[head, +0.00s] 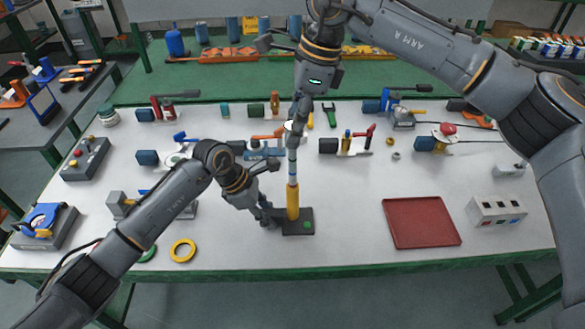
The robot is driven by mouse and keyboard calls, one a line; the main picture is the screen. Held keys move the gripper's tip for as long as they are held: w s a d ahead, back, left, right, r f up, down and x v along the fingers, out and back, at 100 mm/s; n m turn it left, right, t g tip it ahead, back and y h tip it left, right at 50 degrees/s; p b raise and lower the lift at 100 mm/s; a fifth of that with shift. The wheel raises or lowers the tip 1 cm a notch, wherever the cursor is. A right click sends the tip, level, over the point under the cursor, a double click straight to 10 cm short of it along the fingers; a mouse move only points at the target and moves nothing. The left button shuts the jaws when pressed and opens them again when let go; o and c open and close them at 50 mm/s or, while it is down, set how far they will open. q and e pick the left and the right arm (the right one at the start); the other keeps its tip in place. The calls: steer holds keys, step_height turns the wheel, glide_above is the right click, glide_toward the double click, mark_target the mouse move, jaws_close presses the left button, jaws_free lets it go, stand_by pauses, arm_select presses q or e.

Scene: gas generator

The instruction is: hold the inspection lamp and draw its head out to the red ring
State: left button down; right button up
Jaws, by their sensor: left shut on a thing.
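The inspection lamp stands upright near the front middle of the table. It has a yellow handle (293,202), a pale, thin shaft (292,165) with a blue band, and a whitish head at the top. A dark base (300,224) with a green dot is at its foot. My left gripper (272,214) is at the lower handle from the left, shut on the lamp. My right gripper (296,113) points down from above, its fingertips at the lamp's head; whether they grip it is too small to tell.
A red tray (421,223) lies to the right, with a white switch box (496,211) beyond it. A yellow ring (183,250) lies at the front left. Several small tools and fittings stand behind the lamp. The table between lamp and tray is clear.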

arm_select(q)
steer(key=shift+f, duration=0.1)
arm_select(e)
steer(key=o, duration=0.3)
steer(key=shift+f, duration=0.1)
steer(key=v, duration=0.2)
steer(key=a+v, duration=0.1)
steer(key=v, duration=0.3)
steer(key=shift+a+r, duration=0.25)
steer(key=shift+r, duration=0.3)
steer(key=shift+c, duration=0.4)
